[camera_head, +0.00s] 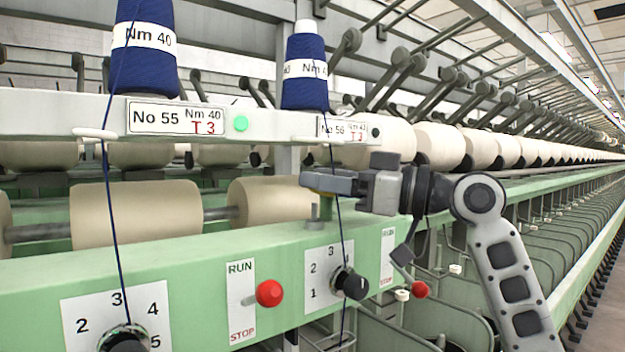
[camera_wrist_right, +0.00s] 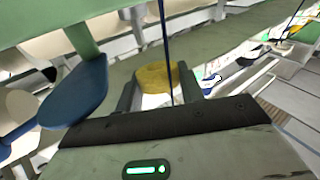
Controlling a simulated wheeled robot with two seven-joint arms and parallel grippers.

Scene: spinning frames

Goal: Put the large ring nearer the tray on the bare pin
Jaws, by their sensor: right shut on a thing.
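My right gripper (camera_head: 318,184) is shut on a yellow rounded piece (camera_wrist_right: 157,77), which sits between the two fingers in the right wrist view. I cannot see a hole in it, so I cannot confirm it is the large ring. I cannot tell whether the piece touches the post. No bare pin or tray can be made out with certainty. My left gripper is not in view.
A dark blue thread (camera_head: 338,200) runs down close by my right gripper, from a blue cone (camera_head: 305,80). Cream rollers (camera_head: 270,203) lie behind the green rail (camera_head: 190,265). A red knob (camera_head: 269,293) and a black dial (camera_head: 349,283) stick out below. A blue paddle (camera_wrist_right: 75,95) is at left in the wrist view.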

